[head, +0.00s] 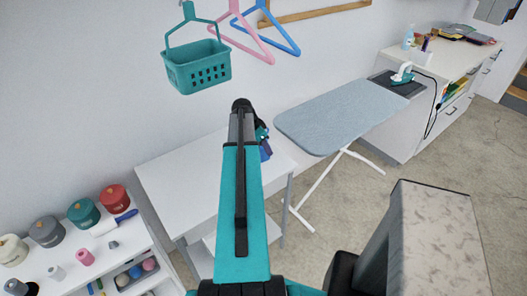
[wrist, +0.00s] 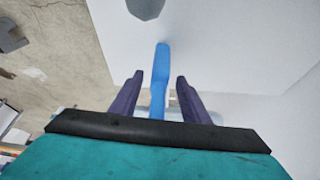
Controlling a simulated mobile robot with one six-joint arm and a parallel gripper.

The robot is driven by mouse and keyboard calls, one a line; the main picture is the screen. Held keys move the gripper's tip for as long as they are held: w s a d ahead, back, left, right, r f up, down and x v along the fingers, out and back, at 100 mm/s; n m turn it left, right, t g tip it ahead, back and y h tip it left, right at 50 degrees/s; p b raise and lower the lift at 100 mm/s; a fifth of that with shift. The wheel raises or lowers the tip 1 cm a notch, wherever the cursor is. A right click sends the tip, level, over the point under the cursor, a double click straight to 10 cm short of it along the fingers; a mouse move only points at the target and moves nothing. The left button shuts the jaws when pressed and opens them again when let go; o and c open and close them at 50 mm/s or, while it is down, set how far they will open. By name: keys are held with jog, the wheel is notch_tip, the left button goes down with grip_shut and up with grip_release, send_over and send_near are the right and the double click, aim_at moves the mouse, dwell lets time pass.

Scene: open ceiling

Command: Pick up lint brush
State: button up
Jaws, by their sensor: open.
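In the wrist view, a slim blue handle-like thing (wrist: 161,72), which may be the lint brush, shows between the two purple fingers of my gripper (wrist: 158,82). Gaps show on both sides of it, and the fingers are apart. Its lower end is hidden behind my gripper's dark edge. In the head view my gripper (head: 265,150) is partly hidden behind my arm, over or beside the right part of a white table (head: 180,172). A white roller with a blue handle (head: 115,221) lies on the left shelf, well away from my gripper.
Several round tins, one of them red (head: 114,198), line the left shelf. An ironing board (head: 345,115) stands right of the table. A teal basket (head: 197,67) hangs on the wall above. A padded grey block (head: 435,235) stands at the lower right.

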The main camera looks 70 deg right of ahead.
dwell(0.4)
grip_shut()
jog(key=shift+r, duration=0.1)
jog(key=shift+a+r+b, duration=0.1)
jog(key=shift+r+b, duration=1)
jog(key=shift+r, duration=0.5)
jog(key=a+r+b, duration=0.1)
jog(key=a+b, duration=0.5)
jog(key=a, duration=0.7)
jog(key=shift+s+a, duration=0.25)
jog(key=shift+s, duration=0.05)
jog(key=shift+b, duration=0.4)
jog(key=a+b, duration=0.1)
jog(key=b, duration=0.2)
